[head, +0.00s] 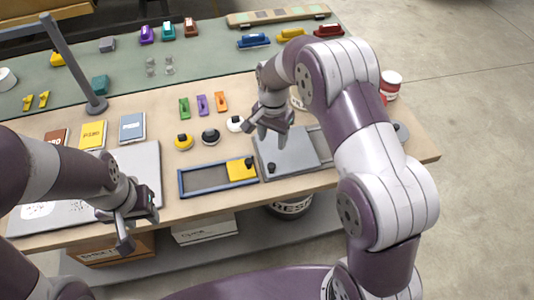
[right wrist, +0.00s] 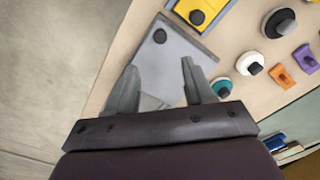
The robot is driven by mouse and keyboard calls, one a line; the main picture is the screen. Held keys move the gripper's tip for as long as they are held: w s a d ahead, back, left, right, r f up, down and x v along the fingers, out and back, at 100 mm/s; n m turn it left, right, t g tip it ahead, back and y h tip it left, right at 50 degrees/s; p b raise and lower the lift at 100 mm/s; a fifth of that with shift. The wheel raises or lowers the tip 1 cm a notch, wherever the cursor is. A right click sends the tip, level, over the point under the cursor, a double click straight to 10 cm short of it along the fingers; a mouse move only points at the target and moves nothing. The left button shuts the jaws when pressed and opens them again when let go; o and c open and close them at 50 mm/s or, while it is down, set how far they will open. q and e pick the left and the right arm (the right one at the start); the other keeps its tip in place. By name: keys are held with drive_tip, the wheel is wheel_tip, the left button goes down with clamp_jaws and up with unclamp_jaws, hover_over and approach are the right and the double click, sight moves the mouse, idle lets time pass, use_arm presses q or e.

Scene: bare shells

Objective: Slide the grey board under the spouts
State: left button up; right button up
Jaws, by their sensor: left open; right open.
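A grey board (head: 297,150) with a dark knob (head: 272,168) near its front left corner lies on the near part of the bench. In the right wrist view the board (right wrist: 180,62) and its knob (right wrist: 159,36) show beyond the fingertips. My right gripper (head: 272,136) is open and empty over the board's back left part; the knob is not between its fingers. My left gripper (head: 138,228) is open and empty near the bench's front edge, by a larger light grey panel (head: 145,165). I cannot pick out the spouts for certain.
A blue frame (head: 200,180) with a yellow slider (head: 241,169) lies just left of the board. Behind it are knobbed discs in yellow (head: 183,142), black (head: 211,136) and white (head: 235,124). A grey post (head: 75,65) stands at the left. Bare bench shows before the panel and frame.

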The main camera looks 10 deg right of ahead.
sight(272, 165)
wheel_tip(272, 165, down, 11)
drive_tip(key=p, duration=0.3)
drive_tip(key=shift+w, duration=0.1)
drive_tip(key=shift+s+f, duration=0.2)
drive_tip(key=shift+f, duration=0.35)
drive_tip(key=shift+w+f, duration=0.1)
drive_tip(key=shift+f, duration=0.05)
drive_tip(key=shift+a, duration=0.1)
clamp_jaws()
